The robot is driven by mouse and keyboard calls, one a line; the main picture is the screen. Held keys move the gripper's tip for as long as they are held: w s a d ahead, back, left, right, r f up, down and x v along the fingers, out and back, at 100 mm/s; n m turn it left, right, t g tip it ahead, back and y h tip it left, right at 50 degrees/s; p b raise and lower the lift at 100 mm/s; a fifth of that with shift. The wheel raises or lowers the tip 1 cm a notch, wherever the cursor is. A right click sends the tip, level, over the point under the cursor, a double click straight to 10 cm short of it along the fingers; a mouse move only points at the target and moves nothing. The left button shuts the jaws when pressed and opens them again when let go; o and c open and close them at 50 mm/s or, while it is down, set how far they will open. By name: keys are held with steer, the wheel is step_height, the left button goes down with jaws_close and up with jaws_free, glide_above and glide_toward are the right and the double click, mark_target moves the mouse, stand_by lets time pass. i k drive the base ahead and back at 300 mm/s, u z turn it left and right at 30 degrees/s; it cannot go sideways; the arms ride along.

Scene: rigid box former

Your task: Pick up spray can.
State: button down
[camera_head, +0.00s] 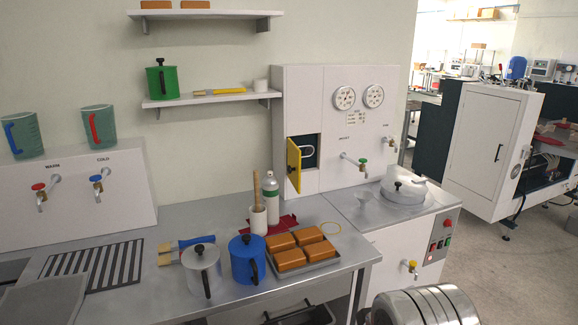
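The spray can appears to be the slim whitish can (272,203) with a green band and a narrow pale top. It stands upright on the metal worktop, at the back near the wall. A white cup (258,219) with a wooden-handled tool stands just in front and to the left of it, hiding part of its lower left side. A red cloth (287,224) lies around its base. My gripper is not in view.
A blue jug (247,259), a grey lidded jug (202,269) and a tray (327,264) of orange-brown blocks stand in front of the can. A small yellow door (294,167) hangs open to its right. A ribbed metal cylinder (428,306) fills the bottom right.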

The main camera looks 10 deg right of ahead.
mark_target(270, 185)
steer(key=u, duration=0.05)
steer(key=i, duration=0.95)
steer(key=z, duration=0.1)
